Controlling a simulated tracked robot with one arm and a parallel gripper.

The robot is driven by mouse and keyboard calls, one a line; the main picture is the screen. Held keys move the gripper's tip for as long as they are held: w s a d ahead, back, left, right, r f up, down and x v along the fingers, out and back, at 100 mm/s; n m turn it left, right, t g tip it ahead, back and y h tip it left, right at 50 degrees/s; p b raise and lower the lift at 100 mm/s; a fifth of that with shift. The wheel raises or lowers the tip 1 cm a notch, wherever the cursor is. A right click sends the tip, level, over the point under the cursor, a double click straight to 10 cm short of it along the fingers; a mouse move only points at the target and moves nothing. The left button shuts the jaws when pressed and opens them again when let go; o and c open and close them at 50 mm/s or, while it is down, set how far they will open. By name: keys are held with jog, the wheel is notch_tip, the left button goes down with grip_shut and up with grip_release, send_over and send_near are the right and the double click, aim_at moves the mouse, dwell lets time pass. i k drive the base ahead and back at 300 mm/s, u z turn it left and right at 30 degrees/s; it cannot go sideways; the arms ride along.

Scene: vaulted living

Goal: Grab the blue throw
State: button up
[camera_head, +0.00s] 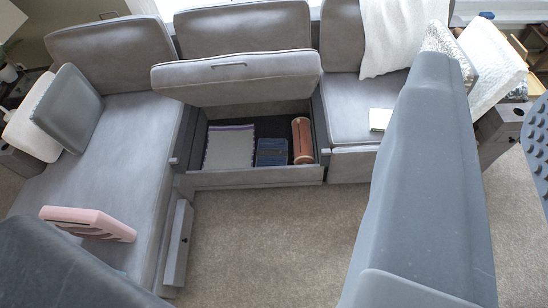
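The blue throw (271,152) appears as a small folded dark-blue bundle. It lies inside the open storage seat (255,178) of the grey sofa, between a folded white throw with a purple stripe (229,148) and a rolled orange-brown throw (302,140). Its top is in clear view. My gripper (492,105) is close to the camera on the right: a large grey finger and, at the right edge, a grey part with a studded surface. The gripper is well short of the storage seat and not touching the throw.
The raised seat lid (237,78) stands behind the storage box. A pink cushion-like block (88,223) and grey cushion (68,108) rest on the left seat. A white blanket (395,35) hangs at back right. Carpet (275,240) in front is clear.

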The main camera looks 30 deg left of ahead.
aim_at(272, 154)
jog(key=z, duration=0.15)
jog(key=i, duration=0.95)
jog(key=u, duration=1.5)
